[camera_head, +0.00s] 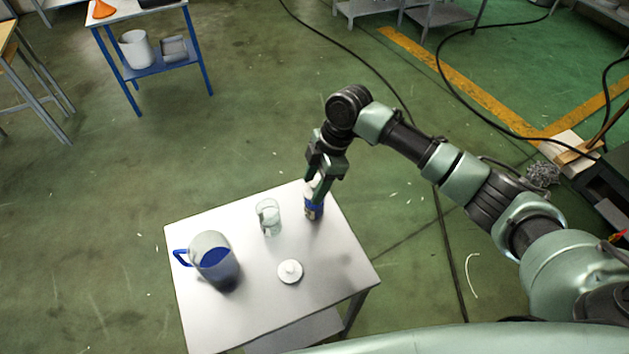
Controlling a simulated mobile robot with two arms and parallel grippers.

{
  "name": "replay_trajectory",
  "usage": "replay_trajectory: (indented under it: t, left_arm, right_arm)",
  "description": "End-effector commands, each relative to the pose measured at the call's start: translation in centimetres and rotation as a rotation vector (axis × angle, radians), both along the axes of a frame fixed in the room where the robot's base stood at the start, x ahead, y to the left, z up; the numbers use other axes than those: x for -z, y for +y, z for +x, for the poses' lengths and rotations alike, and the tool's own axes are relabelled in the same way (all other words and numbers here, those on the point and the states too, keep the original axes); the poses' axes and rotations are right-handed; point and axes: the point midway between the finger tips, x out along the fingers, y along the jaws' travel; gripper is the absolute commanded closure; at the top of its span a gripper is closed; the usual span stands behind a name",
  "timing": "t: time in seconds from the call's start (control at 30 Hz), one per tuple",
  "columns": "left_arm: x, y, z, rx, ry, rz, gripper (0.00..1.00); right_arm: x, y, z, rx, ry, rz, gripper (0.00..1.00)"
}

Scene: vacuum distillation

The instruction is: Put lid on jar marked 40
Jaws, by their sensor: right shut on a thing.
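A small table (255,325) stands in front of me. A white round lid with a knob (290,271) lies on its right front part. A clear glass jar (269,218) stands behind the lid; I cannot read any marking on it. A bottle with a blue and white label (313,208) stands at the table's back right edge. My right gripper (316,190) reaches down over this bottle and is shut on it, hiding its upper part. I cannot tell whether the bottle touches the table. My left gripper is not in view.
A clear pitcher with blue liquid and a blue handle (214,262) stands on the left of the table. The table's front middle is bare. A blue-framed shelf table (155,70) stands far back left. Black cables (440,230) lie on the green floor.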

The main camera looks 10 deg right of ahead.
Motion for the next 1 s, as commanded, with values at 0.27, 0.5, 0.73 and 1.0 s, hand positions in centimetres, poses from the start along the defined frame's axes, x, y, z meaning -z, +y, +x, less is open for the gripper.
replay_trajectory:
  t: [0.27,0.5,0.73,1.0]
  left_arm:
    - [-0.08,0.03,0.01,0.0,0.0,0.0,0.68]
    - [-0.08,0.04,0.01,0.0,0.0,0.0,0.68]
    - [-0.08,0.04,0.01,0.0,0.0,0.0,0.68]
    - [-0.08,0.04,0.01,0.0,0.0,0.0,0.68]
  right_arm:
    - [0.08,0.01,0.01,-0.001,0.0,0.0,0.87]
    - [0.06,0.02,0.02,-0.001,-0.001,0.0,0.23]
    - [0.05,0.02,0.03,-0.001,-0.001,0.0,0.23]
    - [0.06,0.01,0.02,-0.001,-0.001,0.0,0.01]
